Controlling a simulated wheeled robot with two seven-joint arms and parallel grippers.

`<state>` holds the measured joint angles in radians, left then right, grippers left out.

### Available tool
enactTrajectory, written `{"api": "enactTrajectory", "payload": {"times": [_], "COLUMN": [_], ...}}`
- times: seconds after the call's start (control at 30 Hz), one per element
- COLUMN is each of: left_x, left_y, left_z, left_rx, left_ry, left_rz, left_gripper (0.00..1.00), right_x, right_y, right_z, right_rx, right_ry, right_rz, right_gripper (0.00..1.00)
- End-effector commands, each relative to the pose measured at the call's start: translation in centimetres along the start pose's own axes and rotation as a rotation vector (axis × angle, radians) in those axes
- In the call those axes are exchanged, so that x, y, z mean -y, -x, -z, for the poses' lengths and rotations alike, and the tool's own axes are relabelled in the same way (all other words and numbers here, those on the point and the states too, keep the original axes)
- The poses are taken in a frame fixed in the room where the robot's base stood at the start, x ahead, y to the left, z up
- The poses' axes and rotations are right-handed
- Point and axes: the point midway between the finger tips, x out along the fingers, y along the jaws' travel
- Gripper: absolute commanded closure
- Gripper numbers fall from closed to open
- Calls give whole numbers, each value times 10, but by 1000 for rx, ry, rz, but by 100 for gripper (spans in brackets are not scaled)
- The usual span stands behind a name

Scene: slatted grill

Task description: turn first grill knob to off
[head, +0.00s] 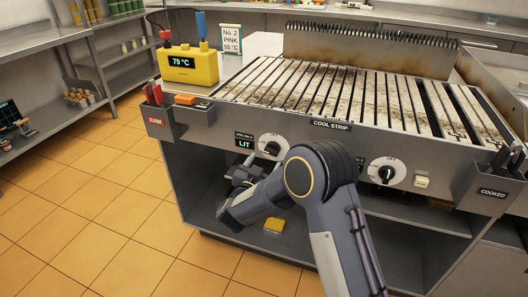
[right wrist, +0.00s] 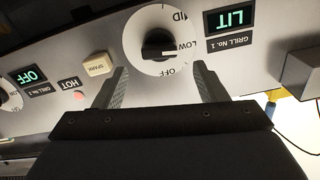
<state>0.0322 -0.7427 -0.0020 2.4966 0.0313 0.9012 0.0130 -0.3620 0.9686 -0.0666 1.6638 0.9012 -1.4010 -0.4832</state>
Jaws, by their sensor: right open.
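The first grill knob (head: 271,147) is a black grip on a white dial at the left of the grill's front panel, beside a lit "LIT" display (head: 244,143). In the right wrist view the picture is upside down. There the knob (right wrist: 156,46) has its grip lying across the dial, pointing at LOW, with OFF below it. My right gripper (right wrist: 162,76) is open, its fingers on either side of the dial's lower edge and no contact visible. In the head view my right gripper (head: 243,172) is at the panel, partly hidden behind my forearm.
A second knob (head: 388,171) is farther right, with its display reading OFF (right wrist: 30,75). A SPARK button (right wrist: 98,64) lies between the knobs. The slatted grill (head: 345,88) is above.

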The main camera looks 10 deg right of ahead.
Motion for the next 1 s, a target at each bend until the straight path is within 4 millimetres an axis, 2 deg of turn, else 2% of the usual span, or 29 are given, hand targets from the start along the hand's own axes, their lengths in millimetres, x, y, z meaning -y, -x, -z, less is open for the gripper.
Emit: {"api": "enactTrajectory", "payload": {"times": [0.1,0.3,0.67,1.0], "left_x": [0,0,0,0], "left_y": [0,0,0,0], "left_z": [0,0,0,0], "left_rx": [0,0,0,0], "left_ry": [0,0,0,0], "left_rz": [0,0,0,0], "left_gripper": [11,11,11,11], "right_x": [-1,0,0,0], "right_y": [-22,-46,-53,-52], "right_z": [0,0,0,0], "right_rx": [-1,0,1,1], "right_ry": [-2,-2,-1,-1], "right_rz": [-2,0,2,2], "right_gripper": [35,35,35,78]}}
